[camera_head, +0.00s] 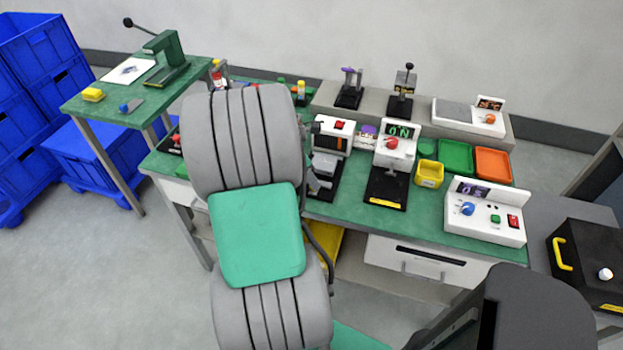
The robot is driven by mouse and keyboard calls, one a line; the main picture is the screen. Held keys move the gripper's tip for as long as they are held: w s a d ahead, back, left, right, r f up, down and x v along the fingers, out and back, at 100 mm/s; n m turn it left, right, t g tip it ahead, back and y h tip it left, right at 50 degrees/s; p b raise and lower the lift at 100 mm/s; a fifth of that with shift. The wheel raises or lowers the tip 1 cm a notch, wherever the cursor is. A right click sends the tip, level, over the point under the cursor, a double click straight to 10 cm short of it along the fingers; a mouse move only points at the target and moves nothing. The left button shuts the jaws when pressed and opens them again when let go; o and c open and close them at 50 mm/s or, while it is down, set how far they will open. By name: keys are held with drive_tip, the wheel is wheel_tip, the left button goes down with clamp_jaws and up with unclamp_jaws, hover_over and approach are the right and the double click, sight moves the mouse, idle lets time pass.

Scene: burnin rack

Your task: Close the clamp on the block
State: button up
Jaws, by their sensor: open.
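I cannot tell for certain which fixture holds the clamp and block. A small black-based fixture with a purple handle (349,86) stands on the grey shelf at the back. Beside it is a black-based fixture with an upright, dark-knobbed lever (403,92). Both are too small to tell whether a clamp is open or shut. My arm, with grey ribbed covers and a green pad, fills the left middle and hides part of the bench. I cannot make out my gripper; the arm seems to hide it.
A side table (140,115) with a lever press and blue crates (45,55) stand left.

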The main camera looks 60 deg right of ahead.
drive_tip(key=shift+x, duration=1.55)
drive_tip(key=shift+w, duration=0.1)
drive_tip(key=shift+c, duration=0.4)
clamp_jaws()
